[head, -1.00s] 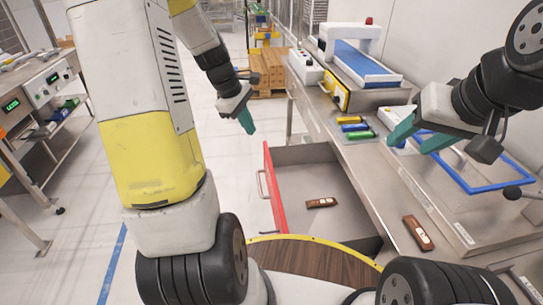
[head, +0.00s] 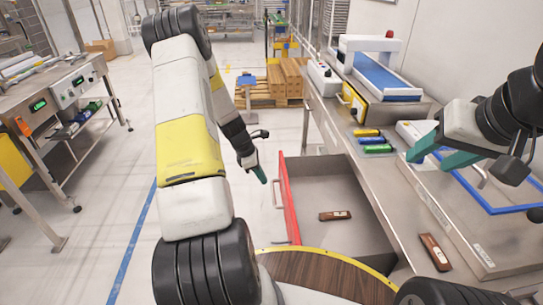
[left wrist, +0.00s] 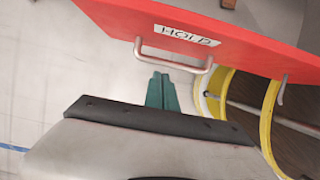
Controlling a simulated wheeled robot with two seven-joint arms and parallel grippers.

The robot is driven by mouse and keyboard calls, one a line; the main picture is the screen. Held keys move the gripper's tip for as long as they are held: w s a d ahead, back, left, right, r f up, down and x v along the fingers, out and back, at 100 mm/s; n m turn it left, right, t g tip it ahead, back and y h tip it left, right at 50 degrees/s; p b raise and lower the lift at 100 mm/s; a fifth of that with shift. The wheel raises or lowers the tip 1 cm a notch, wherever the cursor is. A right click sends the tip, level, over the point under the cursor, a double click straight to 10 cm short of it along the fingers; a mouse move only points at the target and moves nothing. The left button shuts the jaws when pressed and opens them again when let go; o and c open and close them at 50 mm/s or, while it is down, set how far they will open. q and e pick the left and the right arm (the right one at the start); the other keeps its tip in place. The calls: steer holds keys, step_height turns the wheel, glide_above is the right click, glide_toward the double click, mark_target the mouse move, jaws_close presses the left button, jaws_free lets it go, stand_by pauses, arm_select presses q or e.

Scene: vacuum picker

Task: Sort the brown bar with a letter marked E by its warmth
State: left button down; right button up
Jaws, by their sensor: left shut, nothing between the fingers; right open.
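One brown bar (head: 335,215) with a pale label lies inside the open drawer (head: 320,187). Another brown bar (head: 434,252) with a pale label lies on the steel counter right of the drawer. Their letters are too small to read. The drawer has a red front (head: 288,200); the left wrist view shows the label HOLD on it (left wrist: 255,45) and a metal handle (left wrist: 175,62). My left gripper (head: 261,175) is shut and empty, just outside the drawer front, near the handle but apart from it. My right gripper (head: 430,155) is open and empty above the counter.
Yellow, blue and green cylinders (head: 372,141) lie on the counter, near a blue-framed tray (head: 500,209) and a blue-belted conveyor machine (head: 385,72). A bench with lit displays (head: 60,90) stands left. The floor between is clear.

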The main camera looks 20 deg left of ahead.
mark_target(273, 188)
arm_select(q)
steer(key=d+f, duration=0.1)
steer(key=w+d, duration=0.1)
steer(key=d+f, duration=0.1)
steer(key=shift+w+d+f, duration=0.3)
steer(key=shift+d, duration=0.1)
steer(key=shift+w+d, duration=0.2)
steer(key=shift+d, duration=0.25)
steer(key=w+d, duration=0.3)
steer(key=d, duration=0.4)
steer(key=w+d, duration=0.3)
steer(key=d, duration=0.4)
steer(key=w+d, duration=0.3)
steer(key=d, duration=0.4)
steer(key=shift+d, duration=0.25)
